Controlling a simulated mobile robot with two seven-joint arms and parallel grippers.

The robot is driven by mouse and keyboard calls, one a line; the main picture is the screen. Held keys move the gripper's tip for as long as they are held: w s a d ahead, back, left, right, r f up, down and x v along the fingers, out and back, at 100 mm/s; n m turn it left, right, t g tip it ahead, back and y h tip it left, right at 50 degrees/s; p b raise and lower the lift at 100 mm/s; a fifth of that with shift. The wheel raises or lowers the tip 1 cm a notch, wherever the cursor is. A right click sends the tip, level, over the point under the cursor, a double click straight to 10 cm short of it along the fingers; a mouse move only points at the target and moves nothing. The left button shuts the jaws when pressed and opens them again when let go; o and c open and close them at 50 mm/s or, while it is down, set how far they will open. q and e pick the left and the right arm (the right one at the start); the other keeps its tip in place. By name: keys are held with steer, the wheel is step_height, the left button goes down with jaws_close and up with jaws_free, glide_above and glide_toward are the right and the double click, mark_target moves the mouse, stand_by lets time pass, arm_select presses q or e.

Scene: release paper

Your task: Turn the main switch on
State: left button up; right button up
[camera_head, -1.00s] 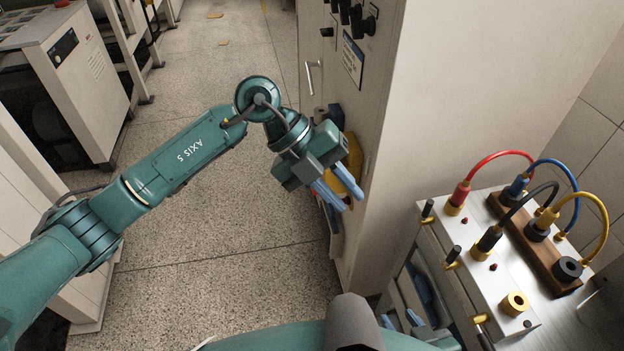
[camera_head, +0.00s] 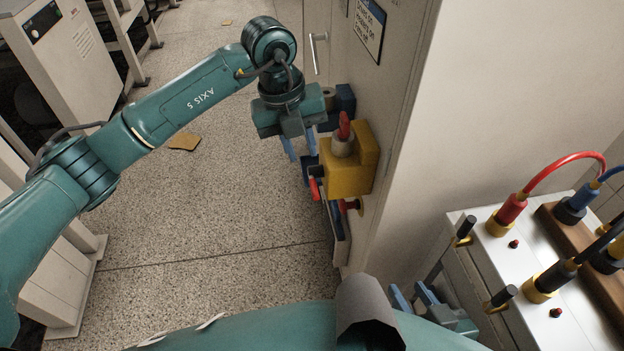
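A yellow box (camera_head: 348,174) is mounted on the side of the beige cabinet (camera_head: 384,60). A red knob (camera_head: 344,125) on a pale collar stands on its top, and red handles (camera_head: 315,188) show at its lower left and below it. I cannot tell which of these is the main switch. My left gripper (camera_head: 300,147) is left of the yellow box, pointing down, its two blue fingers apart with nothing seen between them. My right gripper (camera_head: 412,296) is low beside the white-topped unit, its blue fingers apart and empty, partly hidden by my own body.
A blue block (camera_head: 346,98) and a metal door handle (camera_head: 314,52) are on the cabinet. Machines line the left; the speckled floor between is mostly clear.

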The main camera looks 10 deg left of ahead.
mark_target(313, 186)
arm_select(q)
steer(key=f, duration=0.3)
steer(key=d+f, duration=0.1)
steer(key=f, duration=0.2)
steer(key=d+f, duration=0.1)
steer(key=f, duration=0.3)
steer(key=shift+w, duration=0.35)
jaws_close()
